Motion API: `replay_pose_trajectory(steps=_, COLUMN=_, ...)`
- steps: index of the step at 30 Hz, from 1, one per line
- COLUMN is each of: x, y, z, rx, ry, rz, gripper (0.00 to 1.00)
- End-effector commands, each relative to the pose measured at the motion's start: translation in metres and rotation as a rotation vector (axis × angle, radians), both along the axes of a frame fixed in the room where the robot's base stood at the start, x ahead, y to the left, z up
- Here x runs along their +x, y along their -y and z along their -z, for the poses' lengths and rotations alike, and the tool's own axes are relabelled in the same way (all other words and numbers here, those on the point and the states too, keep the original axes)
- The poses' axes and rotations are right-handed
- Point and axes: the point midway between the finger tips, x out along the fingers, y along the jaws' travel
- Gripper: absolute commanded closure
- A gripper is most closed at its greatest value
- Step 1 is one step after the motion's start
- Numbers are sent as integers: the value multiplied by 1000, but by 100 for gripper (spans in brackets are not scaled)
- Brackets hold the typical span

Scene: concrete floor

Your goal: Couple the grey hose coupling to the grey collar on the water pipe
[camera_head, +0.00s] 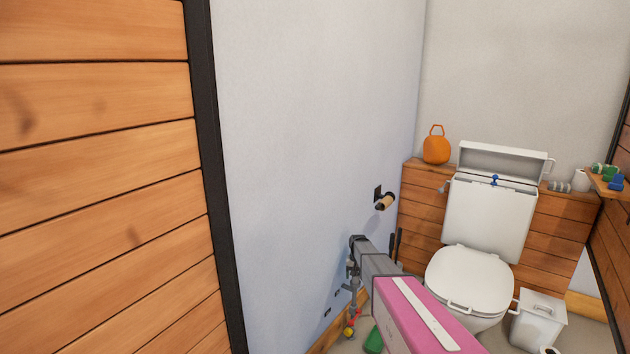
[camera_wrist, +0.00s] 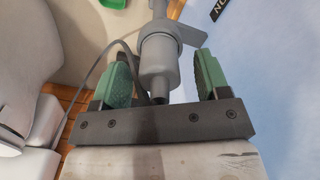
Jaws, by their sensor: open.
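In the wrist view my gripper (camera_wrist: 163,60) is open, with a green pad on each side of a grey stepped cylinder. The cylinder has a wider ring (camera_wrist: 160,46) in its upper part, which looks like the grey collar. Its narrower lower part (camera_wrist: 157,82) looks like the grey hose coupling and ends in a dark tip near my palm. The two parts appear in line and touching; I cannot tell whether they are locked. Gaps show between the pads and the cylinder. In the head view the grey water pipe (camera_head: 352,290) stands by the left wall, partly behind my arm.
A thin dark hose (camera_wrist: 88,80) curves left of my gripper. A toilet (camera_head: 470,280) and a white bin (camera_head: 538,322) stand right of my arm. A paper holder (camera_head: 385,202) sticks out of the wall above. A wooden panel (camera_head: 95,180) fills the left side.

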Motion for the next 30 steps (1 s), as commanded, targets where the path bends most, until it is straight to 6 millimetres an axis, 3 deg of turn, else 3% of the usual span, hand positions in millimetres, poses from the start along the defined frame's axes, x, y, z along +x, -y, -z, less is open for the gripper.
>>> replay_pose_trajectory(steps=30, x=-1, y=0, z=-70, rx=0, ry=0, rz=0, gripper=31)
